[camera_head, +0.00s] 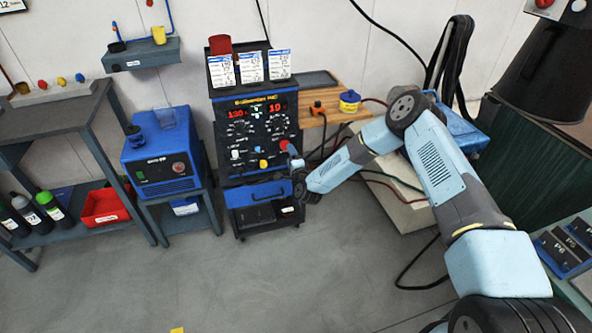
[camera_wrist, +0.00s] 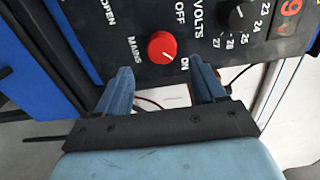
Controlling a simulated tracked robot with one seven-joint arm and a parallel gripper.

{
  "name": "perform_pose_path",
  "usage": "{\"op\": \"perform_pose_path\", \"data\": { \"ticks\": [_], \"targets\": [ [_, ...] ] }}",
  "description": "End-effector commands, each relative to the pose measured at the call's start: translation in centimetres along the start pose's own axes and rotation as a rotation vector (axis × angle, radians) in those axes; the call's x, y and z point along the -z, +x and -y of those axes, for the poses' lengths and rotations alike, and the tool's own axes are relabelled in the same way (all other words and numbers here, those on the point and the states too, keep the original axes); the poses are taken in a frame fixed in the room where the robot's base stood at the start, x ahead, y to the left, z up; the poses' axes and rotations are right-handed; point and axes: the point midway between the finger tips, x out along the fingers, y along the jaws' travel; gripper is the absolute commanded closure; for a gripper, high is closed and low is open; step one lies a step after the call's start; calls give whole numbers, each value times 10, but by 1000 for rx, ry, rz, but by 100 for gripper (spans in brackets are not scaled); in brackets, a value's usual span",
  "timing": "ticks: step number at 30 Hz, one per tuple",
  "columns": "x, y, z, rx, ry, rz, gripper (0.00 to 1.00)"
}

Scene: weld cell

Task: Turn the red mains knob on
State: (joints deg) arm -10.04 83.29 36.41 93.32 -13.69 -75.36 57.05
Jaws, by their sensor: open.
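The red mains knob (camera_wrist: 162,46) is on the dark front panel in the wrist view, with MAINS printed to its left, OFF above right and ON below right. In the head view the knob (camera_head: 284,144) is small, at the right edge of the welder panel (camera_head: 238,134). My gripper (camera_wrist: 161,80) is open and empty. Its two blue fingers point at the panel, and the knob appears just beyond the tips, between their lines. In the head view my gripper (camera_head: 298,178) is in front of the panel's lower right.
A black volts knob (camera_wrist: 240,16) sits close right of the red knob in the wrist view. A blue drawer (camera_head: 257,192) is below the panel. A wooden side shelf (camera_head: 335,108) and cables are to the right. A blue machine (camera_head: 163,152) stands left; the floor in front is clear.

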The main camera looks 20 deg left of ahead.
Motion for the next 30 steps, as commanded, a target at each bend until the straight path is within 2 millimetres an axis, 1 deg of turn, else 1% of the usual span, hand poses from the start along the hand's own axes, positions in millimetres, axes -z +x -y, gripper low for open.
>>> {"op": "perform_pose_path", "data": {
  "ticks": [1, 3, 9, 12, 15, 21, 30],
  "targets": [
    [0, -11, 0, -2, 1, 1, 31],
    [0, -25, -1, -3, 2, 2, 31],
    [-1, -62, -2, -4, 1, 2, 31],
    [-1, -75, -2, -4, 1, 1, 31],
    [0, -84, -2, -3, 2, 0, 31],
    [-1, -91, -2, -2, 1, 0, 31],
    [-1, -91, -2, -2, 1, 1, 31]
  ]
}}
